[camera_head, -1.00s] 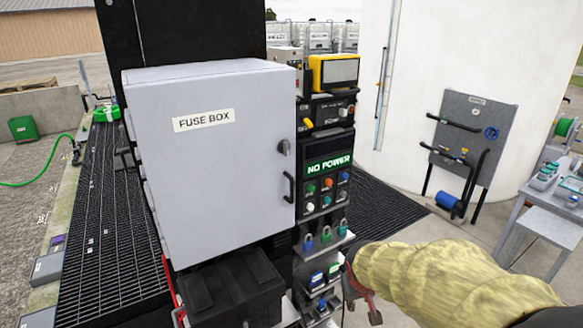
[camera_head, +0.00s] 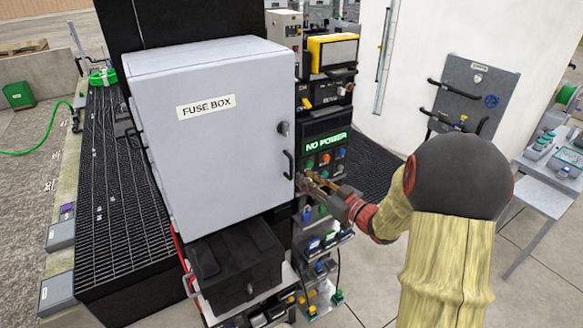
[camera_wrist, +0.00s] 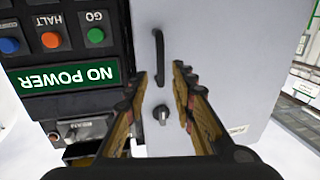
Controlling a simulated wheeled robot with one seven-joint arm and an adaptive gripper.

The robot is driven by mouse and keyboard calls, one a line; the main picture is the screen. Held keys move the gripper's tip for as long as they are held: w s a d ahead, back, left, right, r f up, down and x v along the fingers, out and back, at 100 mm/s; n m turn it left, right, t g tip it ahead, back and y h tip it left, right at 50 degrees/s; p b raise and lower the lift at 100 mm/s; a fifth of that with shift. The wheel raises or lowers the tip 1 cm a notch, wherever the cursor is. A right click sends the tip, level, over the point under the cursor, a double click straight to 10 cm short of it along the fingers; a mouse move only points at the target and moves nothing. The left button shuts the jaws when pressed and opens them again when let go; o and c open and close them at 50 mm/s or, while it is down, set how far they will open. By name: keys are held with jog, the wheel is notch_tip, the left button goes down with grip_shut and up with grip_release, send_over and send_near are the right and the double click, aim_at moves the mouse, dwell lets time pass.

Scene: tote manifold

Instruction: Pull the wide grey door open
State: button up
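The wide grey door (camera_head: 215,150) is the front of the box labelled FUSE BOX. It is closed. Its black bar handle (camera_head: 288,165) is near the right edge, with a round knob (camera_head: 283,129) above it. In the wrist view the handle (camera_wrist: 159,57) and the knob (camera_wrist: 161,114) both appear between my finger lines, the picture being turned over. My gripper (camera_head: 310,178) is just right of the handle in the head view. In the wrist view my gripper (camera_wrist: 158,88) has its two fingers spread apart with nothing between them. I see no contact with the handle.
The control panel (camera_head: 326,150) with the NO POWER display stands directly right of the door. Shelves (camera_head: 318,270) with small coloured items are below it. A black case (camera_head: 236,265) sits under the fuse box. Open paving lies right of the shelves.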

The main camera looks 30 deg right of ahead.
aim_at(291, 176)
jog(key=p+x, duration=0.1)
jog(key=x, duration=0.7)
jog(key=shift+r+p, duration=0.2)
jog(key=shift+p, duration=0.15)
jog(key=shift+c, duration=1.3)
jog(key=shift+s, duration=0.1)
grip_shut()
